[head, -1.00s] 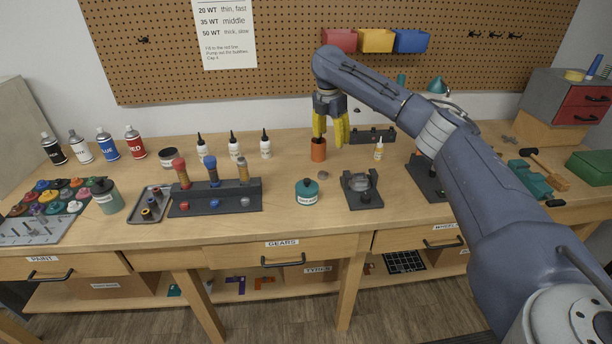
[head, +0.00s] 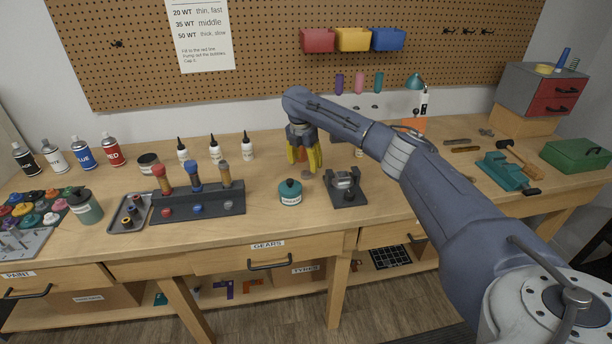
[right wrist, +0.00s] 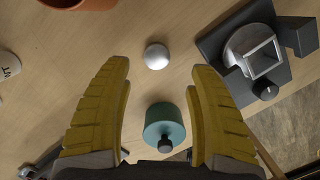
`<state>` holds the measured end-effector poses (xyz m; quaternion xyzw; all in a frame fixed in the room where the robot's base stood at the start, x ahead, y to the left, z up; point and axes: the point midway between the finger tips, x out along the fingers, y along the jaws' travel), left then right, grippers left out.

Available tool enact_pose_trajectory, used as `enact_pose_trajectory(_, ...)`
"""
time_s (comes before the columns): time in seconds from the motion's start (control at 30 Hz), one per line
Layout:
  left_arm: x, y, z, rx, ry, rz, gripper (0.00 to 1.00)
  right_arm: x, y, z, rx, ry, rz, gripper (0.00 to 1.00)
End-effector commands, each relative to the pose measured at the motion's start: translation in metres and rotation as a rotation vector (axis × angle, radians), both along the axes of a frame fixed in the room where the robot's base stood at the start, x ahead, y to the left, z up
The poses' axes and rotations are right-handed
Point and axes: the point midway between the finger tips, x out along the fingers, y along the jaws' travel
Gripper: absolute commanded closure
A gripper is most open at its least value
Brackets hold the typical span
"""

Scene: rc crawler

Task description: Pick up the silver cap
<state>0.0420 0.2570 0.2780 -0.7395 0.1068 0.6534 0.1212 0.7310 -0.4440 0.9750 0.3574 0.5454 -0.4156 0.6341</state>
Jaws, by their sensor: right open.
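The silver cap (right wrist: 156,56) is a small rounded piece on the bare wooden table, just ahead of my right fingertips in the right wrist view. In the head view it is a small grey spot (head: 306,176) just under my right gripper (head: 305,164). The right gripper points down with its yellow fingers spread and empty; it also shows in the right wrist view (right wrist: 158,68). The cap stands apart from both fingers. My left gripper is in neither view.
A teal jar (head: 290,192) stands close to the cap and shows between the fingers in the right wrist view (right wrist: 165,122). A dark stand with a grey holder (head: 346,188) is to the right. An orange cup (right wrist: 82,3) is behind.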

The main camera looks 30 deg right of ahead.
Motion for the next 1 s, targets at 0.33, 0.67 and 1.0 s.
enact_pose_trajectory(0.33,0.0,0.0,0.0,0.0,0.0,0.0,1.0,0.005,-0.003,-0.025,0.001,0.002,-0.002,0.4)
enact_pose_trajectory(0.67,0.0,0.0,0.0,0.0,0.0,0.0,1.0,0.008,-0.008,-0.054,0.001,0.001,-0.002,0.4)
enact_pose_trajectory(1.0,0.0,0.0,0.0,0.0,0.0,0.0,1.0,0.009,-0.008,-0.055,0.0,0.0,-0.001,0.44)
